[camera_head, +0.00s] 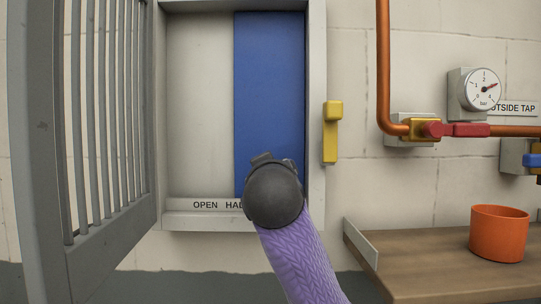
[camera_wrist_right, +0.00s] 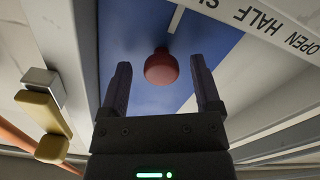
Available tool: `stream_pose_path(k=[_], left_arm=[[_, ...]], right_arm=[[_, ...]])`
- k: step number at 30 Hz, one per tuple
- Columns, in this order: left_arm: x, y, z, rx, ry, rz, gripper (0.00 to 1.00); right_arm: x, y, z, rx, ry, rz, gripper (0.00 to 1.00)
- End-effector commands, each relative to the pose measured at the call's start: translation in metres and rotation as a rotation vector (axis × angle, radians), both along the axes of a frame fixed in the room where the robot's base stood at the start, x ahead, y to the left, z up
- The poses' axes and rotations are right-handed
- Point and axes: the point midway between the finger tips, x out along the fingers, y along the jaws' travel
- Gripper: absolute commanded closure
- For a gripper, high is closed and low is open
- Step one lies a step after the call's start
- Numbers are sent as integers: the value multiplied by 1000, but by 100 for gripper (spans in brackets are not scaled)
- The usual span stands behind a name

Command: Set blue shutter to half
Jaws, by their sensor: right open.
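The blue shutter (camera_head: 270,85) is a flat panel filling the right part of a framed opening; the left part shows a pale back. In the right wrist view the shutter (camera_wrist_right: 135,35) bears a round red knob (camera_wrist_right: 161,68) and a white mark (camera_wrist_right: 176,18). My right gripper (camera_wrist_right: 161,61) is open, its fingers on either side of the knob with gaps visible; I cannot tell the depth. In the head view my dark wrist hides the knob and fingers. The label strip (camera_head: 180,204) reads "OPEN HAL", the rest hidden. My left gripper is out of view.
A grey barred door (camera_head: 105,130) stands open at the left. A yellow handle (camera_head: 332,132) is right of the frame. Copper pipe (camera_head: 383,60), a gauge (camera_head: 483,90) and an orange pot (camera_head: 499,233) on a wooden shelf (camera_head: 430,265) are further right.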

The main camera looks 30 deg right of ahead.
Motion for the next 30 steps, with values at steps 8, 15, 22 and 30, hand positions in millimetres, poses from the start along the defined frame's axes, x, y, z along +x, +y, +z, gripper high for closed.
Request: stream_pose_path(k=[8,15,22,30], left_arm=[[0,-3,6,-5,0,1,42],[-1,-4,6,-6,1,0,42],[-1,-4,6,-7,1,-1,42],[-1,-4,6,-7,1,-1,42]], right_arm=[[11,-6,-1,1,-1,1,19],[11,-6,-1,1,0,1,51],[10,-6,-1,1,0,1,99],[10,-6,-1,1,-1,1,100]])
